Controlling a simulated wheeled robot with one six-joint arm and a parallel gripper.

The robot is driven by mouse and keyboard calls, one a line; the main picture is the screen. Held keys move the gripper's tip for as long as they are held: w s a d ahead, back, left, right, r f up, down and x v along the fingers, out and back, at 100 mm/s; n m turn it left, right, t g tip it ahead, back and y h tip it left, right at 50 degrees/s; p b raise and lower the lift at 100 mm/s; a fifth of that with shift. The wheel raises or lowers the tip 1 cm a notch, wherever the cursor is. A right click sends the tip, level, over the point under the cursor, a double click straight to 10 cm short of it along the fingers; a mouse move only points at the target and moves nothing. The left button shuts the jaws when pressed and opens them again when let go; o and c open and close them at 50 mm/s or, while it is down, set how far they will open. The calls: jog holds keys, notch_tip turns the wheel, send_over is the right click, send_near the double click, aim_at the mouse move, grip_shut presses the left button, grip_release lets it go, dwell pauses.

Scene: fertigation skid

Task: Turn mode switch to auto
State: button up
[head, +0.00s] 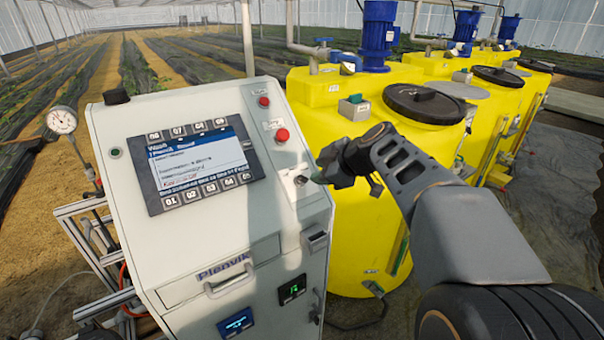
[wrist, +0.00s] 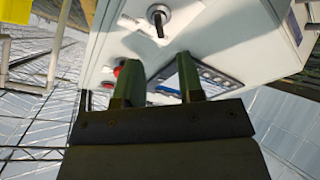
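The mode switch (head: 300,180) is a small dark rotary knob on a silver collar, low on the right side of the white cabinet's sloped panel. In the wrist view the switch (wrist: 159,20) shows near the top edge, its dark handle slanting slightly. The label at the switch is too small to read. My gripper (head: 322,170) is just right of the switch in the head view. In the wrist view my gripper's two green fingers (wrist: 158,62) stand apart with nothing between them. The switch lies beyond the fingertips, apart from them.
The cabinet (head: 130,130) carries a display (head: 197,165) with keys, a red button (head: 282,135) and a smaller red button (head: 264,101) above the switch. Yellow tanks (head: 335,220) with blue motors stand close on the right. A pressure gauge (head: 61,120) is at the left.

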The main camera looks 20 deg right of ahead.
aim_at(304, 178)
jog(key=p+x, duration=0.2)
jog(key=x, duration=0.6)
jog(key=shift+a+f, duration=0.1)
jog(key=shift+w, duration=0.1)
jog(key=shift+c, duration=0.4)
grip_shut()
